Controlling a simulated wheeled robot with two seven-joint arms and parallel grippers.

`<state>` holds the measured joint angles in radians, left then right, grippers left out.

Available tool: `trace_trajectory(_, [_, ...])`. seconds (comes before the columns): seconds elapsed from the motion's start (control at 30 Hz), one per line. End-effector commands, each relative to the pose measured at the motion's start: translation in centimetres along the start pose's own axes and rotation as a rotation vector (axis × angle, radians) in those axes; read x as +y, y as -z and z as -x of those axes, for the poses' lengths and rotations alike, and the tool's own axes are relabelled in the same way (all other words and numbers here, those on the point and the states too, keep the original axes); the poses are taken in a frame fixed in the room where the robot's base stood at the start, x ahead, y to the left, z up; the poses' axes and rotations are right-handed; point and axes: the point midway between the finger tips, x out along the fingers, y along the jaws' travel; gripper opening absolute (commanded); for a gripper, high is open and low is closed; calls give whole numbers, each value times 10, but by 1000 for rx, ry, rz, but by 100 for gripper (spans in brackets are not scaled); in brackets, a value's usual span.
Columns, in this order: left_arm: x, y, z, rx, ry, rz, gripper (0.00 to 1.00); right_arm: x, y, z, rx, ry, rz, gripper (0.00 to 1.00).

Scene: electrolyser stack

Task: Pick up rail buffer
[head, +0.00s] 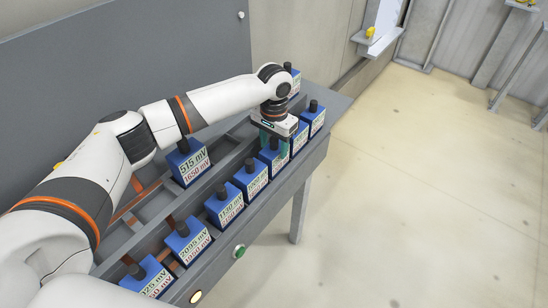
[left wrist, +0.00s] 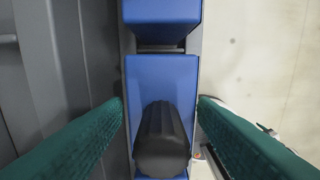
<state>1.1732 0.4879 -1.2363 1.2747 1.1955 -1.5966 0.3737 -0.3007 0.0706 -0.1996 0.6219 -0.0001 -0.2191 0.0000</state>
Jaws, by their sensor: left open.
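Blue blocks with dark knobs and white mV labels stand in a row along the front rail of a grey bench; no label names the rail buffer, so I cannot tell which it is. My left gripper (head: 273,146) points down at the far part of this row, over one blue block (head: 274,160). In the left wrist view a blue block (left wrist: 170,75) with a black ribbed knob (left wrist: 162,138) lies between two green finger pads (left wrist: 160,125). The pads are apart, with a gap on each side of the knob. My right gripper is out of view.
The grey bench (head: 300,180) carries neighbouring blocks close on both sides, one reading 2095 mV (head: 188,241). A block reading 515 mV (head: 187,163) stands further back. A green button (head: 239,251) is on the front. The floor to the right is clear.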

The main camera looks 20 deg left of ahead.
Motion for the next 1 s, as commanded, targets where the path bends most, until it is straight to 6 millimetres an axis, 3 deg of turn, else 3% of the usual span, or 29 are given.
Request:
trace_trajectory(0.07, [0, 0, 0, 0, 0, 0, 45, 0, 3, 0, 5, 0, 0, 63])
trace_trajectory(0.33, [0, 0, 1, 0, 0, 0, 0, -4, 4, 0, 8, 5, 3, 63])
trace_trajectory(0.77, [0, -1, 7, -3, 1, 0, 0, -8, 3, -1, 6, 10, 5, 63])
trace_trajectory(1.0, [0, -2, 40, -6, 2, 0, 0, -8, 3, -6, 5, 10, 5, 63])
